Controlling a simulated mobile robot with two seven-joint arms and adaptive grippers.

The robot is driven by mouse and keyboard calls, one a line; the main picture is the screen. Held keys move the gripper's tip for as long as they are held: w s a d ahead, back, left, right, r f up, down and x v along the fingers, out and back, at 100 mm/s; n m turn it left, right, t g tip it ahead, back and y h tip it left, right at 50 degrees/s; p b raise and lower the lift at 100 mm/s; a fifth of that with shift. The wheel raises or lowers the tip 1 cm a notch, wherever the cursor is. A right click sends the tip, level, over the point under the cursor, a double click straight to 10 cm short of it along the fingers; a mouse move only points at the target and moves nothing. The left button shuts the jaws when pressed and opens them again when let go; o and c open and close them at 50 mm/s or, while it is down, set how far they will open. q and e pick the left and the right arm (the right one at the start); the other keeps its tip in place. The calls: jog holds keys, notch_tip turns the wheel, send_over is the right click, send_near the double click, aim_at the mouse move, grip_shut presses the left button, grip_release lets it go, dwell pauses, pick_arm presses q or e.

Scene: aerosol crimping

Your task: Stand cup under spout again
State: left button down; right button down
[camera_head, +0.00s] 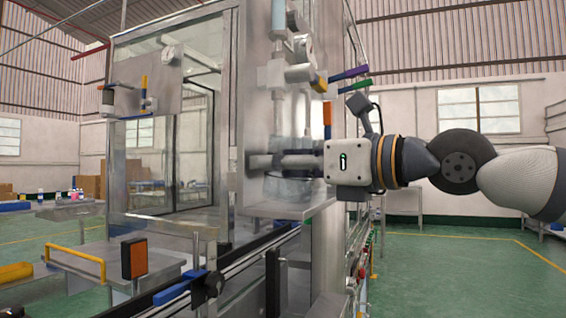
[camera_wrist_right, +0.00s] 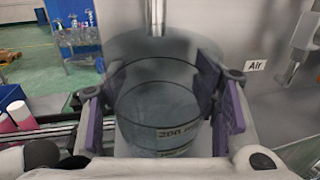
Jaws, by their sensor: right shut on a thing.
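A clear measuring cup (camera_wrist_right: 165,110) with volume print on its wall is between the purple-padded fingers of my right gripper (camera_wrist_right: 165,105), which is shut on it. The cup looks upright. A metal spout (camera_wrist_right: 155,18) comes down at the far side of the cup's rim in the right wrist view; I cannot tell whether it is exactly over the opening. In the head view my right gripper (camera_head: 270,161) reaches left to the machine's steel panel, above a small metal shelf (camera_head: 290,209). The cup is hard to make out there. My left gripper is out of view.
Valves and pipes (camera_head: 299,73) with coloured handles are on the panel above my right gripper. An "Air" label (camera_wrist_right: 256,66) is beside a second nozzle (camera_wrist_right: 288,72). Pink and white bottles (camera_wrist_right: 18,115) stand at left.

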jog(key=shift+f, duration=0.2)
dwell(0.3)
jog(key=c, duration=0.5)
grip_release()
jog(key=shift+f, duration=0.1)
jog(key=v, duration=1.2)
jog(key=shift+a, duration=0.1)
